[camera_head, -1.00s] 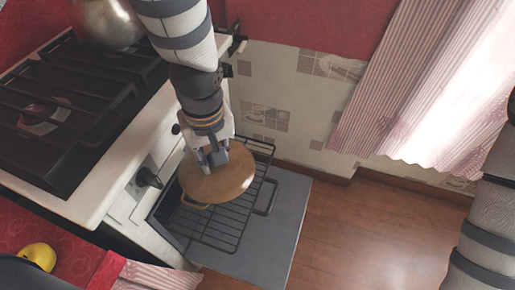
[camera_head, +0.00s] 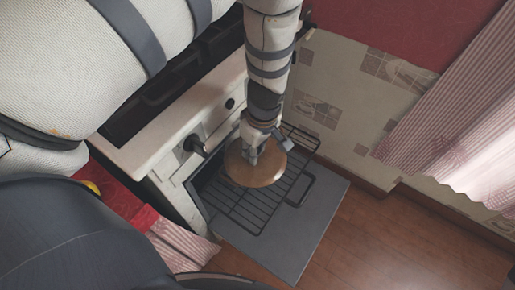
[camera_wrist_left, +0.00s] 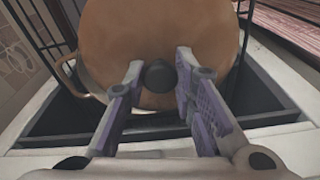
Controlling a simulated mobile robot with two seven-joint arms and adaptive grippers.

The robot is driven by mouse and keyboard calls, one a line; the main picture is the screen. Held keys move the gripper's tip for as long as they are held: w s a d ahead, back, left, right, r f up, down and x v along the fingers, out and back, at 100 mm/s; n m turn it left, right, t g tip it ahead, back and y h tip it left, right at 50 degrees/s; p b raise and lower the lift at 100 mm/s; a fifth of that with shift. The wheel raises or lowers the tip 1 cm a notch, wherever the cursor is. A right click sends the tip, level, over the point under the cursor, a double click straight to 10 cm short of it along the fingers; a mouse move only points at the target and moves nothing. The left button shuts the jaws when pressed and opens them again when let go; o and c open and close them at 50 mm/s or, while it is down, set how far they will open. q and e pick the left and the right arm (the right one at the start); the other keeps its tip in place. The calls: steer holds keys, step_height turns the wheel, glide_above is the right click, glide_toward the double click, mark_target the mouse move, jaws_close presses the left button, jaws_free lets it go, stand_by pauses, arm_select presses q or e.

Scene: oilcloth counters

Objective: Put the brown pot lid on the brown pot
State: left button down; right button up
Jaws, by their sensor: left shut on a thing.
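The brown pot lid (camera_head: 262,177), a round tan-brown disc with a dark knob (camera_wrist_left: 160,76), is over the wire oven rack in the head view. My left gripper (camera_head: 256,150) comes down from above and is shut on the knob, with a finger on each side in the left wrist view. The brown pot is mostly hidden under the lid; a loop handle (camera_wrist_left: 67,72) and a strip of pale rim show at its left edge in the wrist view. I cannot tell whether the lid touches the pot. My right gripper is out of view.
The wire rack (camera_head: 250,213) sticks out over the open grey oven door (camera_head: 310,225). The white stove (camera_head: 165,125) with black knobs stands to the left. A tiled wall (camera_head: 340,110) and a striped curtain (camera_head: 450,130) are behind. Wooden floor on the right is clear.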

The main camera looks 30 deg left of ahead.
arm_select(q)
steer(key=w+a+f, duration=0.1)
steer(key=w+a+b, duration=0.1)
steer(key=w, duration=0.1)
steer(key=shift+a+f, duration=0.3)
steer(key=shift+f, duration=0.05)
steer(key=shift+w+a+r, duration=0.1)
steer(key=shift+w+a, duration=0.2)
steer(key=shift+w, duration=0.25)
steer(key=shift+w+a, duration=0.1)
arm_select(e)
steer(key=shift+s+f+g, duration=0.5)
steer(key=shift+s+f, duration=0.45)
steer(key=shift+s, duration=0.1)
arm_select(q)
steer(key=shift+r, duration=0.1)
steer(key=shift+f, duration=0.2)
steer(key=shift+f+b, duration=0.25)
steer(key=shift+b, duration=0.1)
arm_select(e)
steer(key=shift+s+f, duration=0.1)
arm_select(q)
steer(key=c, duration=1.2)
jaws_free()
steer(key=shift+c, duration=0.2)
